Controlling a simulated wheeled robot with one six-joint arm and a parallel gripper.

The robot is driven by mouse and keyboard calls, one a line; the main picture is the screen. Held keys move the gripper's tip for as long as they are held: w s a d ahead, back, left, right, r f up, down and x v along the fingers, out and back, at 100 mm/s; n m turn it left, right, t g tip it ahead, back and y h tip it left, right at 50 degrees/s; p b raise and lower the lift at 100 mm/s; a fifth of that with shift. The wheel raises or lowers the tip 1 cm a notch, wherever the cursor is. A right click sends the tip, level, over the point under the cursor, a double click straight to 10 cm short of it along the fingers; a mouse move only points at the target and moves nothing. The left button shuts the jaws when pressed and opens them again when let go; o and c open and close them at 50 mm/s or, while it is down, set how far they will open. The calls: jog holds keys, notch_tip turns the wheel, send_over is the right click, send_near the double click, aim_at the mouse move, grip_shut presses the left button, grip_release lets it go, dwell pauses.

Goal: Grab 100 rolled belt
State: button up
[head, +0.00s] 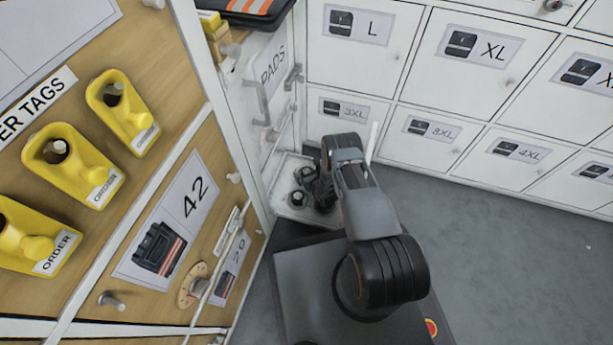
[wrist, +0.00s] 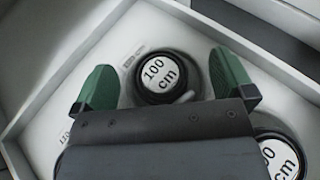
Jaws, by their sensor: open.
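The rolled belt marked 100 cm (wrist: 157,78) is a black coil with a white round label. In the wrist view it lies on the white floor of a tray (wrist: 62,70), between and ahead of my open green fingers (wrist: 165,88). The fingers stand apart from it on both sides. In the head view my gripper (head: 318,188) is over the tray among several dark rolls with white tops. A second roll (wrist: 278,158), its label partly hidden, ends in "cm" and lies at the lower right.
The tray's raised wall (wrist: 255,30) runs close behind the belt. White lockers (head: 440,90) with size labels stand behind my arm. A wooden panel (head: 150,200) with yellow order tags is on the left.

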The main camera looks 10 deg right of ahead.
jog(key=shift+w, duration=0.2)
jog(key=shift+c, duration=0.4)
jog(key=c, duration=1)
